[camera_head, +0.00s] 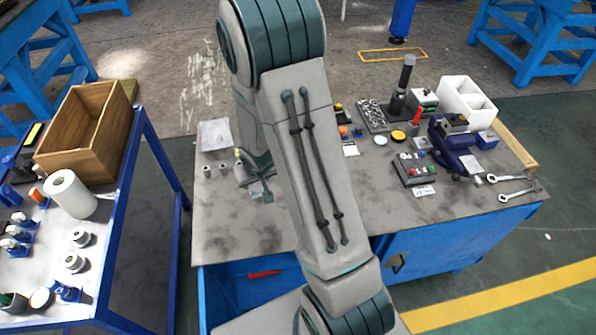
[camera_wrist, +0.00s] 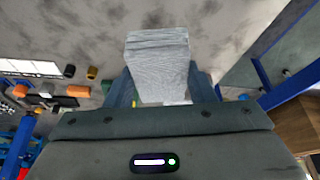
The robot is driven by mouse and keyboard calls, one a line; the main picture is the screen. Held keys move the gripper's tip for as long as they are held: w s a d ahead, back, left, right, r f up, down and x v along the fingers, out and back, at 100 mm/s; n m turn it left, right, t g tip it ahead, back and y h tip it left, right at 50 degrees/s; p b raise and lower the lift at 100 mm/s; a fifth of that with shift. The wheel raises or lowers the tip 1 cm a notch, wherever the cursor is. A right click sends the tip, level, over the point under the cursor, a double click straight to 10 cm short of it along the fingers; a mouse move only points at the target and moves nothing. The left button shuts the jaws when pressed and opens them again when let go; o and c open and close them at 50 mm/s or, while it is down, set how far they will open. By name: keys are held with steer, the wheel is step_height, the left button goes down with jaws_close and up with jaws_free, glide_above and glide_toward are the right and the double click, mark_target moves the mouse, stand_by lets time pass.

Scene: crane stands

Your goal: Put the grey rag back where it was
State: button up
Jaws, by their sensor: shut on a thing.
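The grey rag (camera_wrist: 158,50) shows in the wrist view as a pale grey, ribbed, folded bundle. My gripper (camera_wrist: 160,85) is shut on it, with one finger on each side, and the rag sticks out past the fingers. In the head view my gripper (camera_head: 258,182) is over the left part of the workbench (camera_head: 225,225), partly hidden behind my arm. I cannot make out the rag clearly there. I cannot tell whether the rag touches the bench top.
A pale flat square (camera_head: 215,135) lies at the bench's back left, near small grey cylinders (camera_head: 207,171). A blue cart (camera_head: 120,215) with a wooden box (camera_head: 85,132) and paper roll (camera_head: 70,194) stands left. Tools, a vise (camera_head: 455,148) and a white bin (camera_head: 467,98) fill the bench's right.

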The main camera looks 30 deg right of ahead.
steer(key=s+d+f+m+h+b, duration=0.1)
steer(key=s+d+m+b, duration=0.2)
steer(key=d+b, duration=1.6)
steer(key=w+a+f, duration=0.1)
steer(key=w+f, duration=0.1)
steer(key=w+a+f+p, duration=0.1)
steer(key=w+f, duration=0.1)
steer(key=w, duration=0.1)
steer(key=w+a+f+p, duration=0.1)
steer(key=w+a+f, duration=0.1)
steer(key=f, duration=0.1)
steer(key=shift+w, duration=0.3)
steer(key=shift+f, duration=1.9)
steer(key=shift+f+b, duration=0.15)
steer(key=shift+b, duration=0.15)
steer(key=o, duration=0.9)
steer(key=shift+o, duration=0.2)
